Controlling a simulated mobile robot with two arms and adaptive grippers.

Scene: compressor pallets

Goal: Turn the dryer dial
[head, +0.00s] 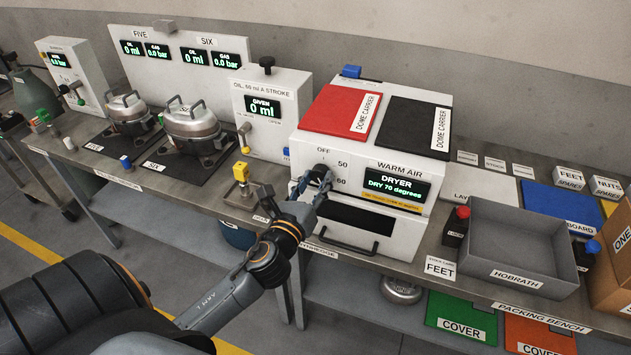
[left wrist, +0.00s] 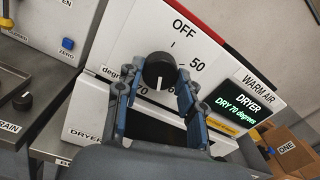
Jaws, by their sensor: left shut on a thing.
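The white dryer (head: 292,155) stands on the bench with a black round dial (head: 321,171) on its front. The dial also shows in the left wrist view (left wrist: 159,69), with marks OFF, 50, 60 and 70 around it. Its white pointer line points down in that view, between the 70 and the partly hidden 60. My left gripper (head: 310,185) is at the dial, with one finger on each side, shut on it. The dryer's display (head: 395,184) reads "DRY 70 degrees". My right gripper is not in view.
A red pad (head: 336,112) and a black pad (head: 410,125) lie on top of the dryer. Its drawer handle (head: 345,243) sticks out below the dial. A grey open box (head: 515,228) stands to the right, and an oil unit (head: 290,86) to the left.

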